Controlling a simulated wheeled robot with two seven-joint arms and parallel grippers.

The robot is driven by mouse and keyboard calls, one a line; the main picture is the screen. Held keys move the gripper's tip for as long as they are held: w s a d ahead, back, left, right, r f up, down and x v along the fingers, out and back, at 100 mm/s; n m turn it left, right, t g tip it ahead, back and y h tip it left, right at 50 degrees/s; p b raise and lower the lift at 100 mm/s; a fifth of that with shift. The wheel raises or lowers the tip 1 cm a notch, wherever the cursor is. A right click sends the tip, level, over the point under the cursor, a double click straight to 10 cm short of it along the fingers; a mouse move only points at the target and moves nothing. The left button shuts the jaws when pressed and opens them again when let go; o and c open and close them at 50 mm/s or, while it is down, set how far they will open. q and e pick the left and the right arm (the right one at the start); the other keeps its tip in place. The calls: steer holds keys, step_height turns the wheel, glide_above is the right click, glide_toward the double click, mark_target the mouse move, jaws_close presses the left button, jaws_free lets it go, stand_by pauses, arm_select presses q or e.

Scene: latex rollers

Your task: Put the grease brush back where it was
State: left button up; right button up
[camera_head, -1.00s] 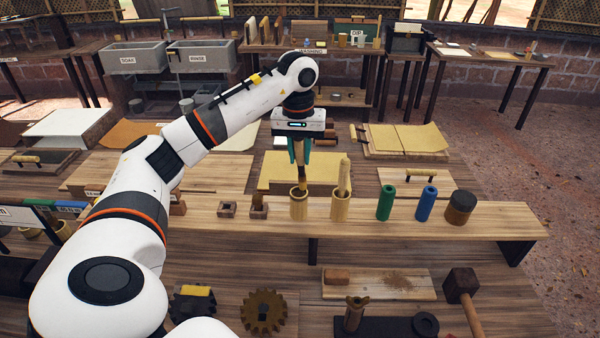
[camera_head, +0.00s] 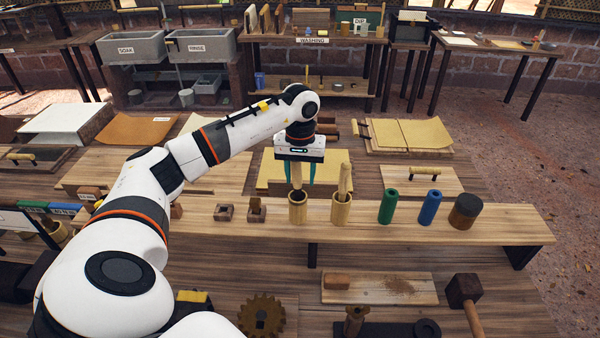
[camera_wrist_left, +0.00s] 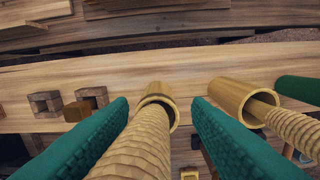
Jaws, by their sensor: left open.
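The grease brush (camera_head: 297,177) stands in the left bamboo cup (camera_head: 298,210) on the raised wooden shelf, its lower end hidden inside the cup. In the left wrist view its ribbed handle (camera_wrist_left: 138,148) runs between the fingers down to the cup mouth (camera_wrist_left: 160,94). My left gripper (camera_head: 297,180) is open, its teal fingers on either side of the handle above the cup. A clear gap shows between the handle and the right finger in the wrist view. My right gripper is not in view.
A second bamboo cup (camera_head: 341,211) with another ribbed handle (camera_head: 345,178) stands close to the right. Green (camera_head: 387,205) and blue (camera_head: 430,207) cylinders and a dark-banded jar (camera_head: 465,211) follow. Two small wooden blocks (camera_head: 224,212) (camera_head: 256,210) stand to the left.

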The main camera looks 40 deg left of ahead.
arm_select(q)
steer(key=shift+s+d+r, duration=0.7)
steer(key=shift+s+r, duration=0.15)
steer(key=shift+r, duration=0.2)
step_height(320, 180, up, 5)
steer(key=b, duration=0.3)
glide_above(300, 200)
step_height(300, 200, up, 6)
steer(key=shift+s+a+r+p, duration=0.15)
steer(key=shift+s+r+p, duration=0.1)
steer(key=shift+p, duration=0.2)
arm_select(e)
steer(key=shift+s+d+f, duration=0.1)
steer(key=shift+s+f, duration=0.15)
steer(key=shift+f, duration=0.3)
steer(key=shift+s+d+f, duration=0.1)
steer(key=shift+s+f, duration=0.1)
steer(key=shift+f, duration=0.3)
arm_select(q)
steer(key=shift+w+a+f, duration=0.1)
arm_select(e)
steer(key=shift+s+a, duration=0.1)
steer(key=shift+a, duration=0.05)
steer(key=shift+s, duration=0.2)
